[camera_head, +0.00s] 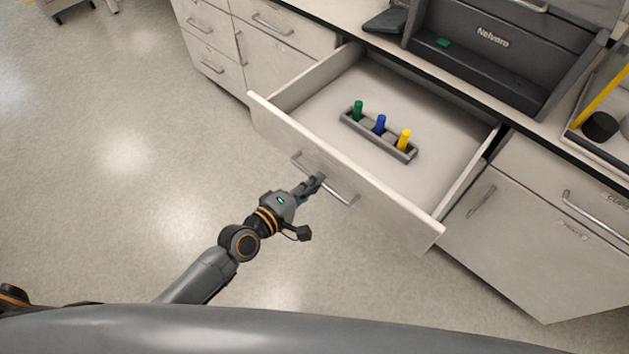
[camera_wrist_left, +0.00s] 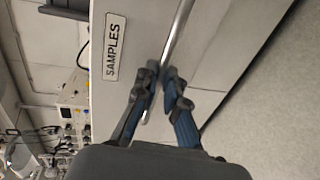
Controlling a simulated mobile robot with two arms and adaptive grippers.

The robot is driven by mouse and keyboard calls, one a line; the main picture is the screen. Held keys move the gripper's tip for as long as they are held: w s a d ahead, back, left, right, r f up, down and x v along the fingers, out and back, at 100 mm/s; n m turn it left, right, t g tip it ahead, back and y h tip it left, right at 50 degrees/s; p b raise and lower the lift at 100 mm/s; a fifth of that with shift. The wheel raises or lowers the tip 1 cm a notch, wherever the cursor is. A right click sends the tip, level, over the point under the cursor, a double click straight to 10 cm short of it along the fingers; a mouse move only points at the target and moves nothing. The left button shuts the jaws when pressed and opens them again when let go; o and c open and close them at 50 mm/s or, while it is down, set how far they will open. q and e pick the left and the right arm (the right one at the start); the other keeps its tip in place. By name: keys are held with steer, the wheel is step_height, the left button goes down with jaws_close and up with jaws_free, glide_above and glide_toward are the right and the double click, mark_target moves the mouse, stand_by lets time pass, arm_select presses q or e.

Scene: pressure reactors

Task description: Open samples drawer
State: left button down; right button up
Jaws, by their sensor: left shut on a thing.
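The samples drawer (camera_head: 345,180) stands pulled well out from the bench in the head view. Inside it a grey rack (camera_head: 352,124) holds a green, a blue and a yellow capped tube. My left gripper (camera_head: 318,181) is at the drawer's bar handle (camera_head: 343,193), left of the handle's middle. In the left wrist view the gripper (camera_wrist_left: 163,84) is shut on the handle (camera_wrist_left: 182,22), and the SAMPLES label (camera_wrist_left: 115,47) shows on the drawer front beside it. My right gripper is not in view.
A dark Nelvoro unit (camera_head: 490,50) stands on the bench top above the drawer. Closed drawers and cupboards flank it, with a closed front (camera_head: 535,220) at the right. The floor (camera_head: 120,150) left of the drawer is clear.

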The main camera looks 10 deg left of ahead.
arm_select(q)
steer(key=c, duration=1.4)
jaws_free()
steer(key=v, duration=1.2)
steer(key=shift+f, duration=0.1)
